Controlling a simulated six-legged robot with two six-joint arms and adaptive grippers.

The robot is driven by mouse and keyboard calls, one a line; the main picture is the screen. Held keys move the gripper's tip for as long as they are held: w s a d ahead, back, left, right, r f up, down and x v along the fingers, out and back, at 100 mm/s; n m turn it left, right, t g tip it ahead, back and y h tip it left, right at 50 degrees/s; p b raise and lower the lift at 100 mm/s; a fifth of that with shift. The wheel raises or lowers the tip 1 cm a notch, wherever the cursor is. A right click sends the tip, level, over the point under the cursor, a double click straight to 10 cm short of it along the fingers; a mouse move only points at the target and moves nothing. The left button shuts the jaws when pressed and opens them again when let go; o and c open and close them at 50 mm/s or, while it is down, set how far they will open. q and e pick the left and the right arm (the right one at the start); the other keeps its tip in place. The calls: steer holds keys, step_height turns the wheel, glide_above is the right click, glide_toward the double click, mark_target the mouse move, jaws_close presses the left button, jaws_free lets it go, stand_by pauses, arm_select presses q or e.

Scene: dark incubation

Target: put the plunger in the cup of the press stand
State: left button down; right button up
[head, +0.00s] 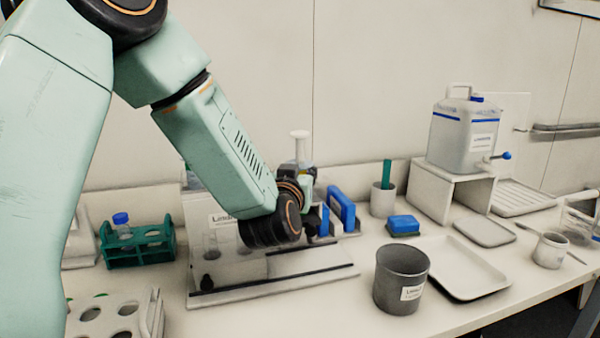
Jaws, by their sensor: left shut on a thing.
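The white plunger (299,146) stands upright, its flat round top above my left gripper (304,178). My left gripper is shut on it, low on its shaft, and the wrist hides much of the fingers. The plunger's lower end is hidden behind my wrist. A low pale stand (225,285) with a long flat base and a labelled upright panel is below and behind my left arm; I take it for the press stand. Its cup cannot be made out, as my arm covers part of the stand. My right gripper is not in view.
Blue upright plates (341,208) and a blue block (403,224) are right of the wrist. A green rack (138,254) stands left; a water canister (465,135) is back right.

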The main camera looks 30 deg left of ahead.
arm_select(q)
steer(key=c, duration=1.3)
jaws_free()
steer(key=shift+f, duration=0.1)
steer(key=o, duration=0.3)
